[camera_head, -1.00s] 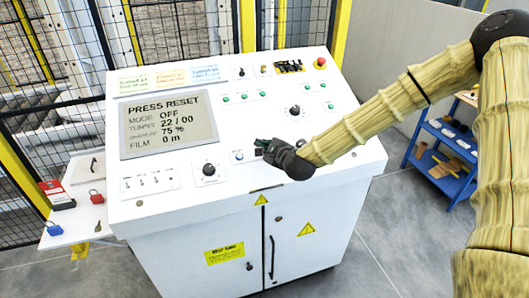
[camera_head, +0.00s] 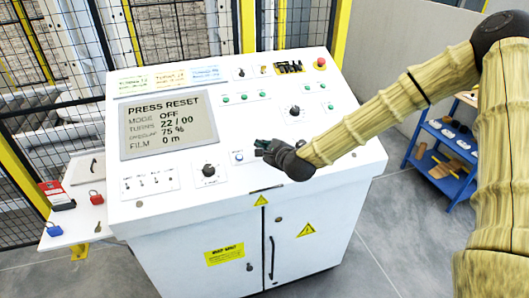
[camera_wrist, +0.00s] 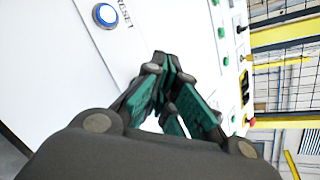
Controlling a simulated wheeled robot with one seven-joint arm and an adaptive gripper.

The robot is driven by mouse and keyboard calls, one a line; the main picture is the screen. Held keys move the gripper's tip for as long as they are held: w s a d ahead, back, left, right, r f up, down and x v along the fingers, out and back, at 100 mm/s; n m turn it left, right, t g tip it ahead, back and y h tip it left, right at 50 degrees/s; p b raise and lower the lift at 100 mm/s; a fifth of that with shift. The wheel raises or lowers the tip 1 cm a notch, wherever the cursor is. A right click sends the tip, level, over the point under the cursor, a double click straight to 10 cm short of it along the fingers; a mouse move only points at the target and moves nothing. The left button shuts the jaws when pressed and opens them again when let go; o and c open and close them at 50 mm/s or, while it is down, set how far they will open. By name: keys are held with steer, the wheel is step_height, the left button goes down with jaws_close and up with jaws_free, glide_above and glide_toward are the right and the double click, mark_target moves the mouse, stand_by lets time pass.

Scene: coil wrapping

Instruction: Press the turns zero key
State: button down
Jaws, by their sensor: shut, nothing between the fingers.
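The white control console (camera_head: 240,190) carries a screen (camera_head: 168,125) reading PRESS RESET, MODE OFF, TURNS 22 / 00, OVERLAP 75 % and FILM 0 m. A round blue-lit button (camera_head: 237,157) sits on the panel just left of my gripper (camera_head: 262,148). It also shows in the wrist view (camera_wrist: 105,15), with RESET lettered beside it. My gripper is shut and empty, its fingertips (camera_wrist: 165,65) together over bare panel beside the button. I cannot tell whether the tips touch the panel. I cannot read a label for a turns zero key.
A black rotary knob (camera_head: 208,170) is left of the blue button, another knob (camera_head: 295,111) is above my gripper. Several green buttons (camera_head: 243,97) and a red emergency stop (camera_head: 320,62) are farther up. A blue shelf cart (camera_head: 447,150) stands at right.

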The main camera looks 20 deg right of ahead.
steer(key=shift+f, duration=0.15)
steer(key=shift+w+f+b, duration=0.15)
steer(key=shift+f+b, duration=0.1)
steer(key=shift+b, duration=0.3)
steer(key=shift+w+f+b, duration=0.15)
steer(key=shift+f+b, duration=0.25)
steer(key=shift+b, duration=0.05)
stand_by(0.7)
steer(key=shift+r, duration=0.2)
steer(key=shift+s+r+p, duration=0.3)
steer(key=shift+s+r, duration=0.05)
steer(key=shift+r, duration=0.25)
steer(key=r, duration=0.1)
steer(key=s+r+p, duration=0.1)
steer(key=r, duration=0.1)
steer(key=s+r+p, duration=0.1)
steer(key=shift+r, duration=0.3)
stand_by(0.5)
steer(key=shift+f, duration=0.1)
stand_by(0.5)
